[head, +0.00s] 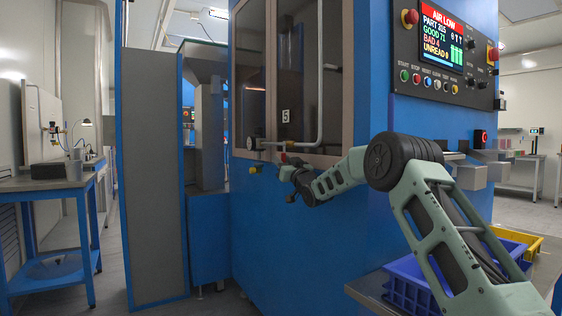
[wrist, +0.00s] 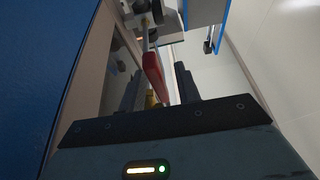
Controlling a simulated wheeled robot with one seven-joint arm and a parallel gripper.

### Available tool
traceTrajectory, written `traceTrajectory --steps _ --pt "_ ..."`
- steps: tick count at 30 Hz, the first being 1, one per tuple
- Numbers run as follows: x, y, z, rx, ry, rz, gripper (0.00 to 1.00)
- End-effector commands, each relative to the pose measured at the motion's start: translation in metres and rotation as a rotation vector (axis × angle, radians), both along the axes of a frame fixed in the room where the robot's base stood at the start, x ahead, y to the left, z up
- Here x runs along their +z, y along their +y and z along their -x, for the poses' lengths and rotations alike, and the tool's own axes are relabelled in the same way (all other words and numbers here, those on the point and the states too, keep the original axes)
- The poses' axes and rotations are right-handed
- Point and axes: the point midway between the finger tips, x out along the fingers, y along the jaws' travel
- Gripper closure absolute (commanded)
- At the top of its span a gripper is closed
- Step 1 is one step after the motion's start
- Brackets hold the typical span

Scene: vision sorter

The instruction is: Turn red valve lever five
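The red valve lever (wrist: 153,74) shows in the wrist view, between the two dark fingers of my gripper (wrist: 160,86). The fingers stand apart, with a visible gap between the lever and the right finger. I cannot tell whether the left finger touches it. In the head view, my gripper (head: 284,167) is at the pipe on the blue machine's front, below the label 5 (head: 285,116). The lever is small there and mostly hidden by my gripper. A yellow part (wrist: 150,100) shows low between the fingers.
A pipe (head: 320,110) runs down the machine's dark window, and a round gauge (head: 251,143) sits left of my gripper. A control panel (head: 440,50) is at upper right. A blue crate (head: 405,285) stands at lower right. A blue workbench (head: 45,184) stands at far left.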

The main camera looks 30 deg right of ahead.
Motion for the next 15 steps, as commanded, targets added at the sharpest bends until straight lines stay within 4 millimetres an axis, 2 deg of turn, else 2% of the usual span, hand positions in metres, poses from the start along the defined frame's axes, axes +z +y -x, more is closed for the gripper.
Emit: traceTrajectory --steps 6,15 --pt "0.0056 0.0004 -0.0126 0.000 -0.001 0.000 0.67" --pt "0.0061 0.0004 -0.0144 0.000 0.000 0.000 0.67"
